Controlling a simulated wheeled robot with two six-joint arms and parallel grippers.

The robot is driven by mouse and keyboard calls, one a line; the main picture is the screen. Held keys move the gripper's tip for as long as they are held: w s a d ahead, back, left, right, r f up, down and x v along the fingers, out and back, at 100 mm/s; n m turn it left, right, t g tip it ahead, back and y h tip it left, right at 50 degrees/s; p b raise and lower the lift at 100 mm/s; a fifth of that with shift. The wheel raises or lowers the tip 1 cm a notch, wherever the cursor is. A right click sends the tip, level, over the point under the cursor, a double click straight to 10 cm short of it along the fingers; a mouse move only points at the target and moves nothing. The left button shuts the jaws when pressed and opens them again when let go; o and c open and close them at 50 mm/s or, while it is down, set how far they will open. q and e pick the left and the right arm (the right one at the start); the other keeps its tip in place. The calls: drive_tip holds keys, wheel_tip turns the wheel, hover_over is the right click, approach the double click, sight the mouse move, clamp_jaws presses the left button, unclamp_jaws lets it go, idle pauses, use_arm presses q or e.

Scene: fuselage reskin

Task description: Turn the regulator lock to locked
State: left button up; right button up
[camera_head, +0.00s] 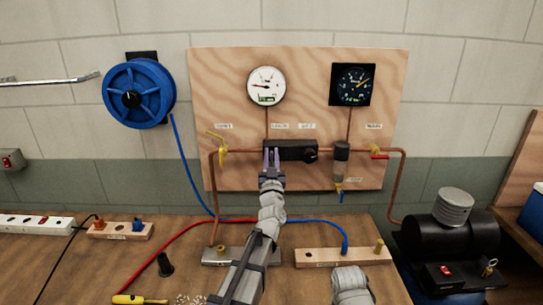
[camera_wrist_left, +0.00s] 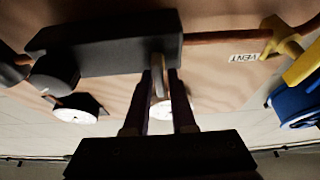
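The black regulator block (camera_head: 291,150) is mounted on the wooden panel, in line with a copper pipe, with a round dark knob (camera_head: 311,156) at its right end. My left gripper (camera_head: 272,152) is at the block's left part, fingers pointing up at it. In the left wrist view the block (camera_wrist_left: 105,45) fills the upper left. The two dark fingers (camera_wrist_left: 166,85) stand apart with a thin tan lever-like piece (camera_wrist_left: 158,88) between them, partly hidden. Firm contact on both sides cannot be made out. The right gripper is out of view.
A white gauge (camera_head: 266,86) and a black gauge (camera_head: 352,85) sit above. A yellow vent valve (camera_head: 219,148) is left of the block; a filter bowl (camera_head: 341,160) and red-handled valve (camera_head: 377,154) are right. Hoses cross the bench below.

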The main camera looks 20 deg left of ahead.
use_arm(q)
clamp_jaws()
drive_tip(key=shift+n+y, duration=0.4)
drive_tip(key=shift+n, duration=0.2)
drive_tip(key=n+g+y, duration=0.1)
drive_tip(key=n+y, duration=0.1)
drive_tip(key=n, duration=0.2)
drive_tip(key=shift+a+n+p, duration=0.15)
drive_tip(key=shift+n+p, duration=0.15)
drive_tip(key=n+g+y+p, duration=0.1)
drive_tip(key=n, duration=0.3)
drive_tip(key=n+g+y+p, duration=0.1)
drive_tip(key=n+g+p, duration=0.1)
drive_tip(key=n, duration=0.2)
drive_tip(key=n+g+p, duration=0.1)
drive_tip(key=n+g, duration=0.1)
drive_tip(key=n, duration=0.2)
drive_tip(key=shift+s+a+f+n+y, duration=0.2)
drive_tip(key=shift+a+n+y, duration=0.1)
drive_tip(key=shift+a+y, duration=0.1)
drive_tip(key=shift+f+n+g+p, duration=0.2)
drive_tip(key=shift+n+g+p, duration=0.15)
drive_tip(key=shift+n+p, duration=0.45)
drive_tip(key=shift+f+n+g+p, duration=0.15)
drive_tip(key=shift+n+g+p, duration=0.25)
drive_tip(key=shift+n, duration=0.7)
drive_tip(key=shift+f+n, duration=0.1)
drive_tip(key=shift+n, duration=0.2)
